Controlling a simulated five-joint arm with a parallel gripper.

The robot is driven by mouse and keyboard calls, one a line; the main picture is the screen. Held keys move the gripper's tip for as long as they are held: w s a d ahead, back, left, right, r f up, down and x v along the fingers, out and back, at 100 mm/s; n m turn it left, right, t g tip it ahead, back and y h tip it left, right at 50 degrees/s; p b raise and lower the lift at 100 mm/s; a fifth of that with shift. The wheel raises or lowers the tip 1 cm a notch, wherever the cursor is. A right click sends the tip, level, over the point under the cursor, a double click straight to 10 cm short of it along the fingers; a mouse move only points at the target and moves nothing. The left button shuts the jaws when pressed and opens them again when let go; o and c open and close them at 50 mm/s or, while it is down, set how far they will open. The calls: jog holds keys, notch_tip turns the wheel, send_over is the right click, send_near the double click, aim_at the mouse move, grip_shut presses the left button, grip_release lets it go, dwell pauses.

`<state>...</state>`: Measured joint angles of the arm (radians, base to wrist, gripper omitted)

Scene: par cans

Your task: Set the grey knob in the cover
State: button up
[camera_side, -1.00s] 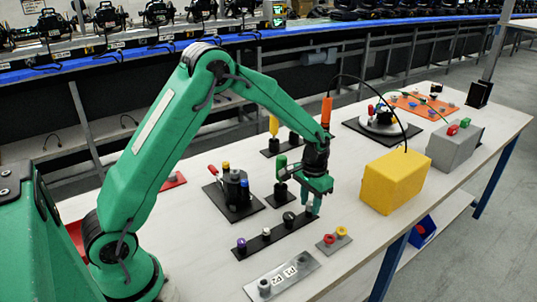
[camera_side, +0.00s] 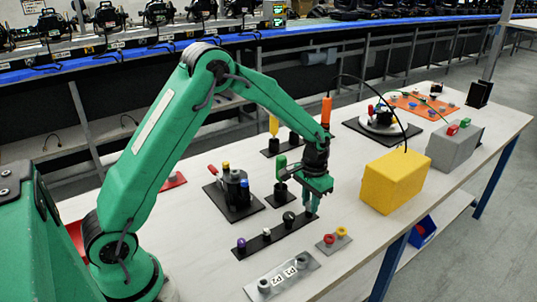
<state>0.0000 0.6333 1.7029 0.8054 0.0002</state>
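My gripper (camera_side: 311,207) points down at the right end of a black strip (camera_side: 254,245). The strip carries a purple-topped knob (camera_side: 241,244), a white-topped knob (camera_side: 266,234) and a dark knob (camera_side: 289,218). Whatever is at the strip's right end is hidden by my fingers, so I cannot tell if they hold the grey knob. A grey plate (camera_side: 284,276) with white labels lies in front, with a grey round piece (camera_side: 264,285) at its left end and another (camera_side: 302,261) at its right. I cannot tell for sure which part is the cover.
A small plate with a red ring (camera_side: 329,240) and a yellow ring (camera_side: 341,232) lies right of the strip. A yellow box (camera_side: 392,183) stands to the right. A black stand with pegs (camera_side: 236,190) and a green-topped piece (camera_side: 281,163) stand behind.

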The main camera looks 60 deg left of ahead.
jog(key=shift+c, duration=1.1)
jog(key=shift+r, duration=0.25)
jog(key=shift+r, duration=2.75)
